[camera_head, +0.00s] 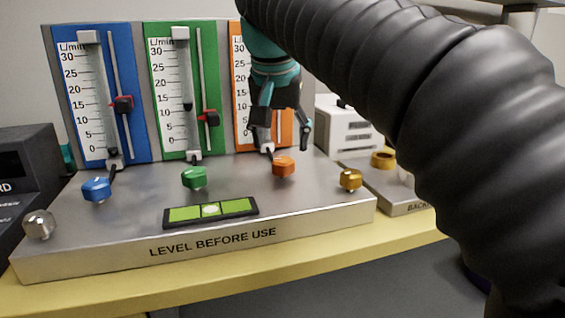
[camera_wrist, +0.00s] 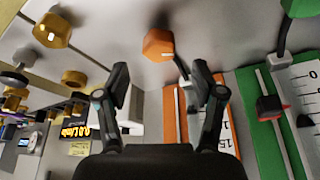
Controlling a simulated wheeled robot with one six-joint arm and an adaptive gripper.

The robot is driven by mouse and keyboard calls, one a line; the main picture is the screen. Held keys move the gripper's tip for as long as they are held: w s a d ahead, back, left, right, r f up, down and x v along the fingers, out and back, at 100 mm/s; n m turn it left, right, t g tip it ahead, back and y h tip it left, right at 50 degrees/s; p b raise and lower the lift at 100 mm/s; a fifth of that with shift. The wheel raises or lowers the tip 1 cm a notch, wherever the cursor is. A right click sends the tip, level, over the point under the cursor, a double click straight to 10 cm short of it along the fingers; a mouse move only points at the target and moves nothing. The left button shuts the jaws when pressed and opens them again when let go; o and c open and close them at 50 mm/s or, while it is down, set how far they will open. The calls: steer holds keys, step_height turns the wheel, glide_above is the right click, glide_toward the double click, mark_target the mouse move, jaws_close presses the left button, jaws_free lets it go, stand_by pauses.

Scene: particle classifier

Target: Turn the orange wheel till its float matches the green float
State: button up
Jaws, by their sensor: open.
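The orange wheel (camera_head: 284,166) is a faceted knob on the metal base, below the orange panel (camera_head: 240,122). It also shows in the wrist view (camera_wrist: 158,45), beyond the gap between my fingers. My gripper (camera_head: 283,140) is open and empty, above and behind the wheel in front of the orange panel, apart from the wheel. Its two fingers show in the wrist view (camera_wrist: 160,82). The green float (camera_head: 187,107) is dark and sits a little below 15 in the green panel's tube. The orange float is hidden behind my gripper; I cannot tell its level.
Blue (camera_head: 96,189), green (camera_head: 194,177) and yellow (camera_head: 350,180) knobs stand on the same base. A spirit level (camera_head: 210,211) lies in front. A silver knob (camera_head: 39,224) is at left. My dark arm covers the right side.

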mark_target(283, 160)
steer(key=shift+b+x, duration=0.35)
steer(key=shift+x, duration=2.05)
steer(key=c, duration=1.1)
